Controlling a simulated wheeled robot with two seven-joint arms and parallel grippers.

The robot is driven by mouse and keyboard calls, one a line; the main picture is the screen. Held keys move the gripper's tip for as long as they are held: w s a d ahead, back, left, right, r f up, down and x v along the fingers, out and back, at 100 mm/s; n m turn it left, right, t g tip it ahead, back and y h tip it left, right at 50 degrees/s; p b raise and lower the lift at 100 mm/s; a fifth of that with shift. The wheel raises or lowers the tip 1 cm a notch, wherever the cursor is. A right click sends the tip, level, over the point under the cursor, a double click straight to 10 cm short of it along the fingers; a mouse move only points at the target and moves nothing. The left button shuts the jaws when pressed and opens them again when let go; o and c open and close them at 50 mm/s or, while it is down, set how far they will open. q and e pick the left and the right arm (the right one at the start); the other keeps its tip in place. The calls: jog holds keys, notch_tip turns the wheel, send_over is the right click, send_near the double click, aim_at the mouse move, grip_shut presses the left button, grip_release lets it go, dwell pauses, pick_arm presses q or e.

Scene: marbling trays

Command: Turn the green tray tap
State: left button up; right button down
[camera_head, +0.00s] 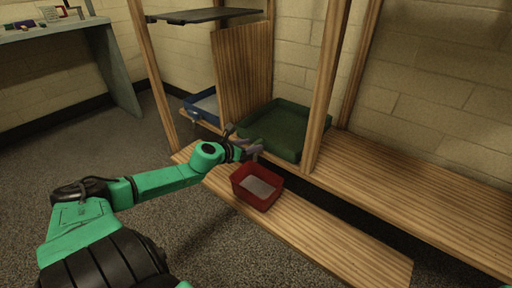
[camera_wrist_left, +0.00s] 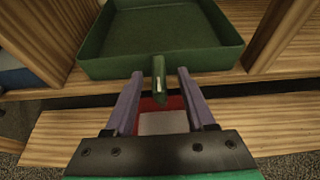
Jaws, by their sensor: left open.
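The green tray (camera_head: 285,130) stands on the wooden shelf in the head view, and its front shows at the top of the left wrist view (camera_wrist_left: 160,64). Its green tap (camera_wrist_left: 158,78) sticks out from the middle of the tray's front and has a small pale mark. My left gripper (camera_head: 246,141) is at the front of the tray. In the left wrist view its open fingers (camera_wrist_left: 159,74) stand on either side of the tap, with a gap visible on both sides. The tap is hard to make out in the head view. My right gripper is out of view.
A red bin (camera_head: 248,196) with a pale inside stands on the lower plank below the tap. A blue tray (camera_head: 188,107) lies left of the wooden divider (camera_head: 244,70). A post (camera_head: 328,90) rises at the green tray's right. The shelf right of it is clear.

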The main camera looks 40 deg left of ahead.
aim_at(256, 143)
pick_arm(q)
jog(key=shift+w+a+f+b, duration=0.2)
jog(key=shift+w+f+b, duration=0.2)
jog(key=shift+w, duration=0.25)
jog(key=shift+x, duration=1.2)
jog(key=shift+r, duration=0.1)
grip_shut()
